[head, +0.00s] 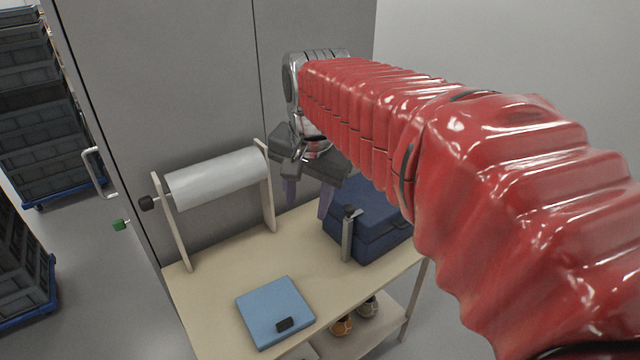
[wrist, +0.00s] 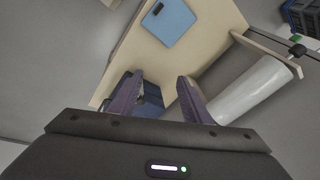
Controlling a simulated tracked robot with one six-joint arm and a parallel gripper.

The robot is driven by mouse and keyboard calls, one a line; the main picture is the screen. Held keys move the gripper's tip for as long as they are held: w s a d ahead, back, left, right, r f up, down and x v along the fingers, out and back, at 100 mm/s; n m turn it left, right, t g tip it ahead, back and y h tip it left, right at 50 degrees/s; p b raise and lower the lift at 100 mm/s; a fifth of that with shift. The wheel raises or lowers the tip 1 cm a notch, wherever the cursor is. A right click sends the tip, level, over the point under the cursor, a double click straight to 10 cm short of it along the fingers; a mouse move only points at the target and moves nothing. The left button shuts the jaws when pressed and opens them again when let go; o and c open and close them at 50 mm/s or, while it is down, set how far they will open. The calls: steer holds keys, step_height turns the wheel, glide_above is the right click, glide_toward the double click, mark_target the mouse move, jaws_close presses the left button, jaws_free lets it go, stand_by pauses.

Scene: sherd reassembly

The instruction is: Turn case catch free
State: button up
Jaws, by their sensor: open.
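A dark blue case (head: 372,215) stands at the back right of the bench, partly hidden by my red arm. An upright grey metal catch (head: 347,238) with a black knob on top is at its front left corner. My gripper (head: 309,198) is open and empty, its purple fingers pointing down beside and above the case, left of the catch. In the wrist view my gripper (wrist: 160,80) has its fingers apart, with part of the dark blue case (wrist: 151,98) showing between them. I cannot make out the catch in the wrist view.
A light blue flat box (head: 274,312) with a black tab lies at the front of the bench (head: 222,268). A white roll (head: 217,176) on a wooden stand is at the back left. Brown jars (head: 342,326) sit on the lower shelf. Bare bench lies between the box and the roll.

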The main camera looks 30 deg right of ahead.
steer(key=w+d+m+g, duration=0.2)
steer(key=w+d+m, duration=0.6)
steer(key=w+d, duration=0.15)
steer(key=m+g, duration=0.1)
steer(key=m, duration=0.6)
glide_above(350, 206)
step_height(350, 206, down, 4)
steer(key=shift+f+y, duration=0.1)
steer(key=shift+y, duration=0.2)
steer(key=shift+f, duration=0.1)
step_height(350, 206, down, 14)
steer(key=shift+r, duration=0.2)
